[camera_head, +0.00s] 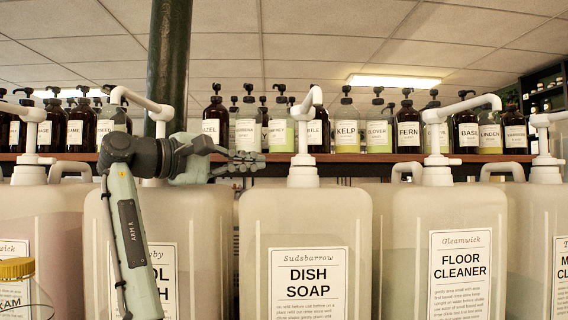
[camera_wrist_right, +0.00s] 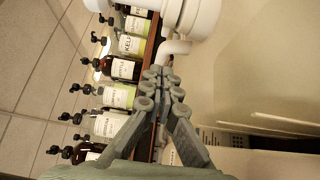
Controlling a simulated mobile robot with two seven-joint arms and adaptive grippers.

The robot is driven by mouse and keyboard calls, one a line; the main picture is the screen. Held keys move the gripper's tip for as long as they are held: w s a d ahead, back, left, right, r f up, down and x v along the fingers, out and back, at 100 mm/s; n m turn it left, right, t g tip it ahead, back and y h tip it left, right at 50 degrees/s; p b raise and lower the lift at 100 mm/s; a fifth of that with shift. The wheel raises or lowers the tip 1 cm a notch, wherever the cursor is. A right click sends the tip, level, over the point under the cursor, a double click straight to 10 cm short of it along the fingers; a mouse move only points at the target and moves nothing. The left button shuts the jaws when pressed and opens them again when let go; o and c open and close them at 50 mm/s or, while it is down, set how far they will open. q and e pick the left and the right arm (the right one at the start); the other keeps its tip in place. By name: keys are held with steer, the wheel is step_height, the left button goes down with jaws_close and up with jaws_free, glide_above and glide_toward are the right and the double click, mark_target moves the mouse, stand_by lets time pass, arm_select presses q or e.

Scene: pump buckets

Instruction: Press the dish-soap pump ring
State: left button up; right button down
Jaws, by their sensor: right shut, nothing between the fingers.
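The dish-soap jug (camera_head: 306,232) is a large cream container with a white label reading DISH SOAP. Its white pump (camera_head: 303,150) stands upright on top, with a ribbed ring at the neck and a curved spout. My right gripper (camera_head: 262,162) is shut and empty, left of this pump and at about the height of its collar, with a gap between them. In the right wrist view the gripper's closed fingers (camera_wrist_right: 162,78) point toward a white pump part (camera_wrist_right: 188,14) at the top edge, likely the dish-soap pump. My left gripper is not seen.
Similar jugs with white pumps stand in a row, including floor cleaner (camera_head: 462,225) on the right. A shelf (camera_head: 340,158) of labelled bottles runs behind them. A dark green post (camera_head: 168,60) rises behind my right arm. A gold-lidded jar (camera_head: 17,268) stands at lower left.

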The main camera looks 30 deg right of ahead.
mark_target(303, 162)
steer(key=d, duration=0.3)
steer(key=shift+w+d, duration=0.15)
steer(key=shift+d, duration=0.2)
steer(key=shift+s+d, duration=0.85)
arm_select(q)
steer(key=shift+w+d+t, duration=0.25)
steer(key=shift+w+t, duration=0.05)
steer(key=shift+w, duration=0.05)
arm_select(e)
steer(key=shift+s+d, duration=0.35)
steer(key=shift+d, duration=0.1)
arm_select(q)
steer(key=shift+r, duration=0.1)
